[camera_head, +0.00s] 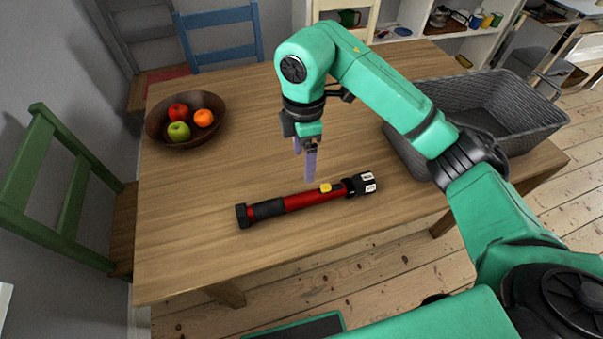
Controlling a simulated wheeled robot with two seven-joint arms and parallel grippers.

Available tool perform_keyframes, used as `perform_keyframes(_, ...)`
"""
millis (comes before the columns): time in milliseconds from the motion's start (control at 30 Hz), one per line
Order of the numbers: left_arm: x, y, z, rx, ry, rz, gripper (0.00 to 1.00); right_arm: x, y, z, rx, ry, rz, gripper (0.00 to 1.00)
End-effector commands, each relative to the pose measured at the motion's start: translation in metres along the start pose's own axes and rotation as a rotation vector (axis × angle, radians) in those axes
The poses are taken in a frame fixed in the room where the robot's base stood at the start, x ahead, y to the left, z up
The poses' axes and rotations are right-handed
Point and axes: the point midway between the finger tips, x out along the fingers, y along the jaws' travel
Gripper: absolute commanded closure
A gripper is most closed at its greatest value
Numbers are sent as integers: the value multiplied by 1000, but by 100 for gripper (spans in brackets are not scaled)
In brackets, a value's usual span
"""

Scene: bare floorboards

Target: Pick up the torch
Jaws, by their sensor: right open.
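The torch (302,200) lies flat on the wooden table near its front edge. It has a red body with black ends and a yellow switch, and its wider black head points right. My right gripper (306,172) hangs above the table, pointing down, with its purple-tinted fingers open and empty. In the picture its fingertips are just above the middle of the torch, and they appear apart from it. My left gripper is not in view.
A brown bowl (216,134) of fruit stands at the table's left. A grey woven basket (537,112) stands at the right, partly behind my right arm. Green (68,196) and blue (222,52) chairs stand around the wooden table (185,240). The table's left front is clear.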

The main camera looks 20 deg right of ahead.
Motion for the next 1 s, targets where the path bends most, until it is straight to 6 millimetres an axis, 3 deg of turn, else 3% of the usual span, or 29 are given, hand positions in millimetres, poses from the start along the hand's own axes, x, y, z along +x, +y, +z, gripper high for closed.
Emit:
perform_keyframes(133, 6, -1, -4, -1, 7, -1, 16, 20, -2, 0, 2, -2, -8, 15)
perform_keyframes(400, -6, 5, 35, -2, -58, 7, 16, 82, -2, 1, 1, -2, -6, 15)
perform_keyframes(800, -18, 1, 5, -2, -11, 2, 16, 143, -6, 4, -1, -1, -5, 15)
perform_keyframes(1000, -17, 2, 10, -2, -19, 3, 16, 146, -5, 4, -1, -1, -1, 15)
